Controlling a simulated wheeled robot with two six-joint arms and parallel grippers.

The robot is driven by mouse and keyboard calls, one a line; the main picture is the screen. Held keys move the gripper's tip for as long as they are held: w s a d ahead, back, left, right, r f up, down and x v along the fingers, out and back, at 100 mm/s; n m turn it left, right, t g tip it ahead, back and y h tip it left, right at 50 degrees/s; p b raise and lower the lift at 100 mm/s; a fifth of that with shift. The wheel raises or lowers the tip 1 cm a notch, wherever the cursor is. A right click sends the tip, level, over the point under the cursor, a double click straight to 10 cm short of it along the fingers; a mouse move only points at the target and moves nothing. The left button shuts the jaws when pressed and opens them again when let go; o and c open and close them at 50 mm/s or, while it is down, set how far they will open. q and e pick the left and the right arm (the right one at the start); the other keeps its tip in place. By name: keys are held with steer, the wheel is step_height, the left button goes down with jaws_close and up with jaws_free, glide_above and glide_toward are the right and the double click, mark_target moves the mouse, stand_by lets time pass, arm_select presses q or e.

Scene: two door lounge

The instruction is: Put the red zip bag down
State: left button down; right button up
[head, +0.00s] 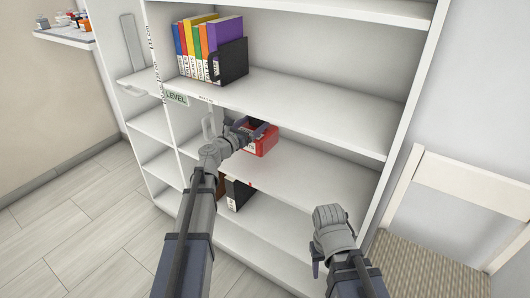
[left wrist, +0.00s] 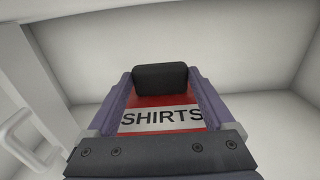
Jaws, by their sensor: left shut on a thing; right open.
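The red zip bag (head: 264,143) is at the left part of a middle shelf (head: 290,170) of the white shelf unit. My left gripper (head: 247,130) is shut on it. In the left wrist view the bag (left wrist: 165,101) shows red between the two fingers of the gripper (left wrist: 160,85), with a white label reading SHIRTS and a dark part at its top. I cannot tell whether the bag's underside touches the shelf. My right gripper (head: 318,255) is open and empty in front of the lower shelves.
Colourful binders (head: 200,50) and a black bookend stand on the shelf above. A dark binder (head: 238,194) stands on the shelf below. A white chair (head: 460,180) is at the right. The middle shelf is clear to the bag's right.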

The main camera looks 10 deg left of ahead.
mark_target(254, 145)
arm_select(q)
step_height(254, 145, down, 9)
steer(key=b, duration=0.8)
steer(key=shift+r, duration=0.2)
steer(key=shift+f, duration=0.1)
jaws_free()
steer(key=shift+r+p, duration=0.2)
steer(key=shift+p, duration=0.1)
steer(key=v, duration=1.2)
